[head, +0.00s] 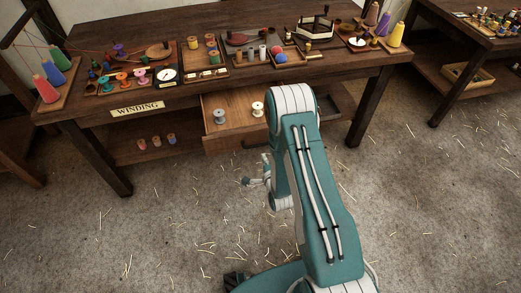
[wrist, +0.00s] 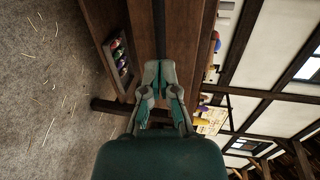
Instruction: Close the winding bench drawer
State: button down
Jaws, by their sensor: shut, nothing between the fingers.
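The winding bench (head: 60,112) is a dark wooden table with a "WINDING" label (head: 138,109) on its front edge. Its drawer (head: 236,114) stands open below the top, with two pale spools inside. The drawer's right part is hidden behind my arm. A dark handle shows low on its front, partly beside my arm. My gripper (head: 254,181) is in front of and below the drawer front in the head view, apart from it as far as I can tell. In the wrist view my gripper (wrist: 159,72) has its fingers together and empty, with dark wood beyond.
The benchtop is crowded with cones, spools and trays. A lower shelf (head: 145,153) holds small spools. A second bench (head: 475,38) stands at the right with a tray (head: 468,76) beneath. The straw-strewn floor (head: 180,230) in front is clear. Bench legs (head: 105,165) stand at the sides.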

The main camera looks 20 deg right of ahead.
jog(key=shift+x, duration=2.7)
